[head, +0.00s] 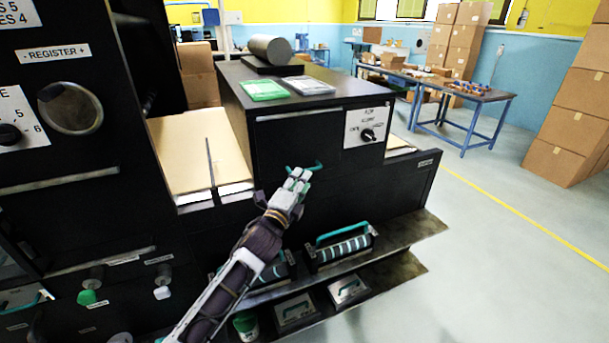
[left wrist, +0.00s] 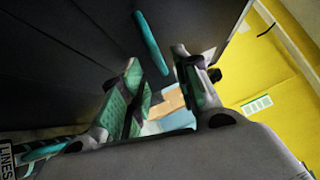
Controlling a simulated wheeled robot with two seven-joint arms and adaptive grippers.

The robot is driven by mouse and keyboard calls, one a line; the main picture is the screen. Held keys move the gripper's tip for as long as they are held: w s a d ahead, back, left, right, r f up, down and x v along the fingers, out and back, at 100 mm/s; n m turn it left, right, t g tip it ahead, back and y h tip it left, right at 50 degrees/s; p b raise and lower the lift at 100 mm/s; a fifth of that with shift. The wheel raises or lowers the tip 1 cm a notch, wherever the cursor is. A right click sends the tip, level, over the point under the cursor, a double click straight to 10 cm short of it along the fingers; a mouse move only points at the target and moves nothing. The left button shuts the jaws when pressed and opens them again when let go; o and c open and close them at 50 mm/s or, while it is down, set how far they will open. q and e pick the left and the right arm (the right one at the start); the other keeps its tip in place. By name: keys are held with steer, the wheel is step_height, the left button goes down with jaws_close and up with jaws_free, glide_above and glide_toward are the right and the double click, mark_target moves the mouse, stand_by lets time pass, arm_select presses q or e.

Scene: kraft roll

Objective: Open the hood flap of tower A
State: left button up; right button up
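A teal bar handle (head: 304,167) is on the front of the black unit (head: 292,135) in the middle of the head view. I cannot tell from any readable label whether this unit is tower A. Its front panel appears closed. My left gripper (head: 298,178) is right at the handle and covers part of it. In the left wrist view the fingers are apart, and the teal handle (left wrist: 152,42) lies just beyond and between the fingertips, with no clear contact. My right gripper is not in view.
Green and white packs (head: 263,89) and a dark roll (head: 270,49) sit on top of the unit. A knob panel (head: 366,127) is on its right. A lower shelf (head: 405,238) holds teal-handled items. A black cabinet (head: 60,140) stands left.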

mark_target(304, 149)
arm_select(q)
steer(key=shift+x, duration=1.75)
jaws_close()
